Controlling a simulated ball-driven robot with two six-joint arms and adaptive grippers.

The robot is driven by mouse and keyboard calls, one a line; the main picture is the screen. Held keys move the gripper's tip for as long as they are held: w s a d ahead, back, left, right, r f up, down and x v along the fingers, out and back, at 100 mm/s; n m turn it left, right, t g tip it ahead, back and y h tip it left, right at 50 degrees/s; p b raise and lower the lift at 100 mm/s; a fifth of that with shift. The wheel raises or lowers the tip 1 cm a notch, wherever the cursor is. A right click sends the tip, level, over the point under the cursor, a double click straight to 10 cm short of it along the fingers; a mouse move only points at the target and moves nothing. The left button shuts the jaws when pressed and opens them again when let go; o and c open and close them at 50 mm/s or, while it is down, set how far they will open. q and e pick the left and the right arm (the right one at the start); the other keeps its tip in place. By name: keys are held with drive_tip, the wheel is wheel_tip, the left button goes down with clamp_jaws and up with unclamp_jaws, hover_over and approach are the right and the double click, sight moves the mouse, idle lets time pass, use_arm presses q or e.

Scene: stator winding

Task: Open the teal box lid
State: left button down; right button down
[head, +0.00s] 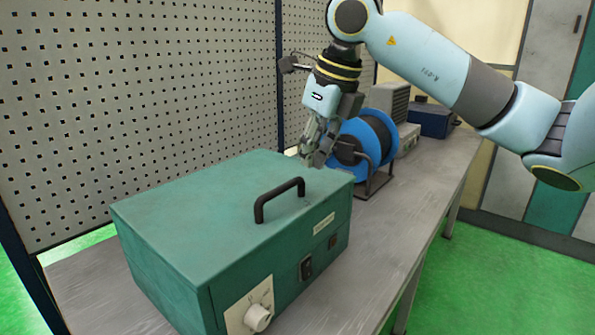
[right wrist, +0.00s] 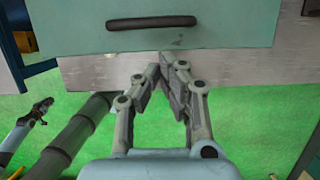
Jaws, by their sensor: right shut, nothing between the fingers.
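The teal box (head: 155,268) stands on the bench with its lid (head: 215,200) shut flat on top. A black handle (head: 279,199) is fixed on the lid; it also shows in the right wrist view (right wrist: 151,22).
A blue cable reel (head: 371,135) on a stand is just behind the box. A dark blue box (head: 430,118) is farther back on the grey bench (head: 395,225). A perforated panel (head: 140,100) rises along the left. The bench is bare right of the box.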

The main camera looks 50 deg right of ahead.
sight(293, 209)
drive_tip(key=p+x, duration=0.1)
drive_tip(key=x, duration=0.7)
drive_tip(key=shift+a+f+p, duration=0.1)
drive_tip(key=shift+f+p, duration=0.05)
drive_tip(key=shift+p, duration=0.15)
drive_tip(key=shift+w+f, duration=0.1)
drive_tip(key=shift+f, duration=0.35)
drive_tip(key=shift+r, duration=0.15)
